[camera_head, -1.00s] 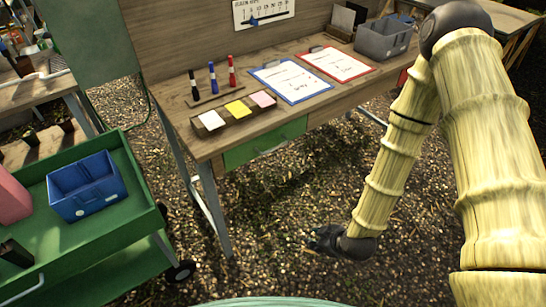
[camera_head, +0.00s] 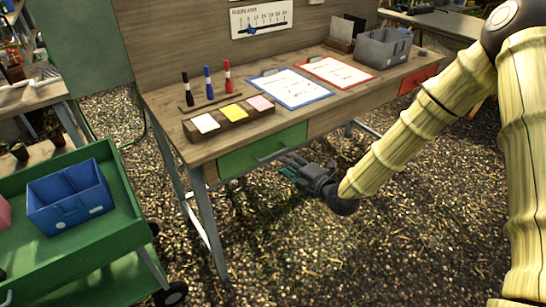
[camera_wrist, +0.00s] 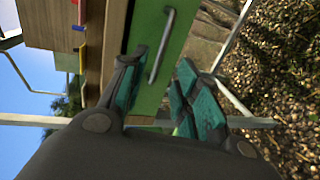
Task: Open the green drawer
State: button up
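The green drawer (camera_head: 240,154) sits under the left part of the wooden desk top, and its front looks flush with the desk. It has a slim metal bar handle (camera_wrist: 161,46). My gripper (camera_head: 287,168) is in front of the drawer, near the right end of its front. In the wrist view the teal fingers of my gripper (camera_wrist: 160,88) are apart, with the handle showing between and beyond them. The fingers hold nothing. I cannot tell how far they are from the handle.
The desk (camera_head: 176,106) carries markers, sticky notes, clipboards and a grey bin (camera_head: 383,48). A red drawer (camera_head: 420,77) is at its right end. A green cart (camera_head: 112,242) with a blue bin (camera_head: 70,198) stands at the left. The gravel ground in front is clear.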

aim_at(273, 155)
jog(key=x, duration=0.9)
jog(key=shift+w+a+p, duration=0.1)
jog(key=shift+w+p, duration=0.05)
jog(key=shift+p, duration=0.2)
grip_shut()
